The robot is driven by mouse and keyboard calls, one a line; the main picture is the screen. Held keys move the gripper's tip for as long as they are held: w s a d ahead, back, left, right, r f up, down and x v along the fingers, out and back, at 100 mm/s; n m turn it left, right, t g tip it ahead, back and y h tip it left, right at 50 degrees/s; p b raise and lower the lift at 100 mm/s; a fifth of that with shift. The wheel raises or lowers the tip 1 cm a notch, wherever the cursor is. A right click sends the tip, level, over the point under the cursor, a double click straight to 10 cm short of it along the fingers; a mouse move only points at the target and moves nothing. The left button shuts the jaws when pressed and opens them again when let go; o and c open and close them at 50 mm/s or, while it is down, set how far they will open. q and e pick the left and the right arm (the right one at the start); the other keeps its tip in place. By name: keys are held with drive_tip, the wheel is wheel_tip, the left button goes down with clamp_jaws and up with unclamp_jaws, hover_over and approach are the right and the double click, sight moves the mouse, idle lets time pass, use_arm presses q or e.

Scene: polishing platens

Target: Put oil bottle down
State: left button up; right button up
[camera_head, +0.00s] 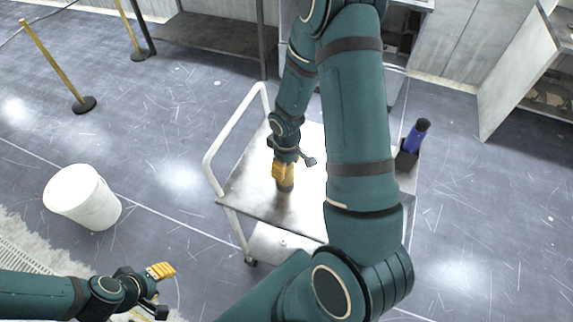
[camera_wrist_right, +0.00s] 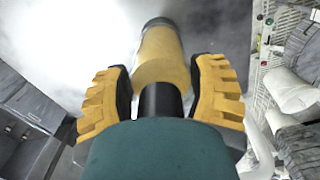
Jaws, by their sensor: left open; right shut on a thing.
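The oil bottle (camera_wrist_right: 160,58), yellow with a black neck, sits between the two orange fingers of my right gripper (camera_wrist_right: 163,95) in the right wrist view. The gripper is shut on it. In the head view my right gripper (camera_head: 283,171) is over the left part of the cart top (camera_head: 245,195). The bottle's lower end (camera_head: 286,186) shows just below the fingers, very close to the top; I cannot tell whether it touches. My left gripper (camera_head: 160,284) is open and empty at the lower left, away from the cart.
The cart has a white handle rail (camera_head: 213,152) on its left. A blue bottle (camera_head: 415,135) stands in a dark holder (camera_head: 406,160) at its right side. A white bucket (camera_head: 82,198) and a yellow post (camera_head: 52,62) stand left. My right arm covers much of the cart.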

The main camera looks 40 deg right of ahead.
drive_tip(key=shift+f, duration=0.15)
drive_tip(key=o, duration=1.3)
drive_tip(key=shift+o, duration=0.2)
